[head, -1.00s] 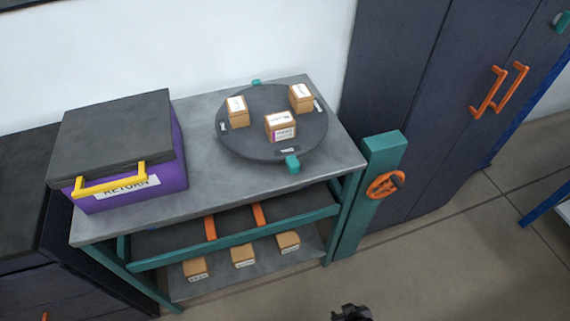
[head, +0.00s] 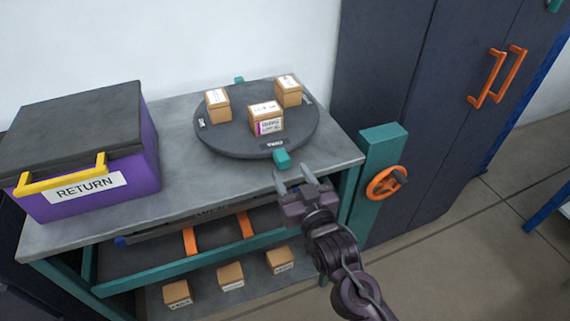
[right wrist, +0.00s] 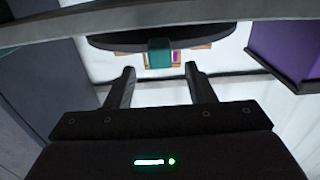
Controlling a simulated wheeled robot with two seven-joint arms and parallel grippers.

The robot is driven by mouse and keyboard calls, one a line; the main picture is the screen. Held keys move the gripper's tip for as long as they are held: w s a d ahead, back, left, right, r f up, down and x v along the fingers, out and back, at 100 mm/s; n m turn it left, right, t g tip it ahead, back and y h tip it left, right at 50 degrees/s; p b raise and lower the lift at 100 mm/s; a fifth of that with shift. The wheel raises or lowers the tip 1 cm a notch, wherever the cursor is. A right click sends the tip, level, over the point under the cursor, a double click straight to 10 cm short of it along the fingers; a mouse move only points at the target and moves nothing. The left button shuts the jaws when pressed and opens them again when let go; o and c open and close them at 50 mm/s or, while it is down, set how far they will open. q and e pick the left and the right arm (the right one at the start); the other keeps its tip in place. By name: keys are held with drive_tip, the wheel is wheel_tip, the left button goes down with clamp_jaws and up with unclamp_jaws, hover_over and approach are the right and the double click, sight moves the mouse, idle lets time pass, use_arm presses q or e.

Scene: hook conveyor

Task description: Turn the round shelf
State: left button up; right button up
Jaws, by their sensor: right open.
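The round shelf (head: 225,143) is a dark disc on the grey table top, with three labelled cardboard boxes on it. A teal knob (head: 282,159) sticks out from its front rim, and another teal knob (head: 239,80) shows at the back. My right gripper (head: 294,180) is open and empty, just in front of and below the front knob, apart from it in the head view. In the right wrist view the teal knob (right wrist: 160,52) appears beyond and between the two open fingers (right wrist: 162,80). My left gripper is not in view.
A purple box (head: 100,187) labelled RETURN, with a yellow handle, stands left on the table (head: 170,195). Several small boxes sit on the lower shelf. A teal post (head: 378,165) with an orange handwheel (head: 386,182) stands right, before a dark cabinet (head: 400,70).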

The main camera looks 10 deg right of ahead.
sight(285, 164)
drive_tip(key=shift+x, duration=2.4)
drive_tip(key=shift+c, duration=0.3)
clamp_jaws()
